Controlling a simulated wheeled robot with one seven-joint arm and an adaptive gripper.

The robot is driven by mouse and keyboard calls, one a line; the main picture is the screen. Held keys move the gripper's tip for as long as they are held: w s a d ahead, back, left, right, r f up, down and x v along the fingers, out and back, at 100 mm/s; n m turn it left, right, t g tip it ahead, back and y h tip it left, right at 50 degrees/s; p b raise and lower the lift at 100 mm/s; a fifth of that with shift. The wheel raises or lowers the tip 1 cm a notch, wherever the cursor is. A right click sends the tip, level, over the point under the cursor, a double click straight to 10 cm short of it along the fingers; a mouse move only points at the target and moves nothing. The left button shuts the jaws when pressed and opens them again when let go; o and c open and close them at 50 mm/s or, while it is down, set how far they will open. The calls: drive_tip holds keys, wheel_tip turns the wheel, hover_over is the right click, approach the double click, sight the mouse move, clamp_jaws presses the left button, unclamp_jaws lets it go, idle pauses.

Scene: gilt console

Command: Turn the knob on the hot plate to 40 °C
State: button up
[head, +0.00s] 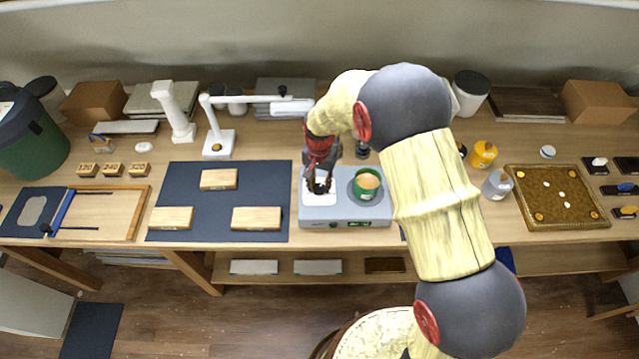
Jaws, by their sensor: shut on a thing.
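The hot plate (345,212) is a pale grey unit at the front edge of the console. A green cup (367,184) with tan contents stands on its dark round right side. A white square panel (309,204) covers its left side. My gripper (318,188) points down over this panel, its dark fingers shut on the knob, which they almost wholly hide. The knob's pointer and scale cannot be read. A small green display (362,224) shows on the front face, too small to read.
A dark blue mat (192,190) with wooden blocks lies left of the hot plate. A white arm stand (218,142) is behind the mat. A grey bottle (497,185) and a brown tray (565,208) are right. My arm covers the console just right of the cup.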

sight(319, 186)
drive_tip(key=o, duration=1.1)
drive_tip(key=shift+o, duration=0.2)
wheel_tip(319, 186, up, 12)
idle(0.5)
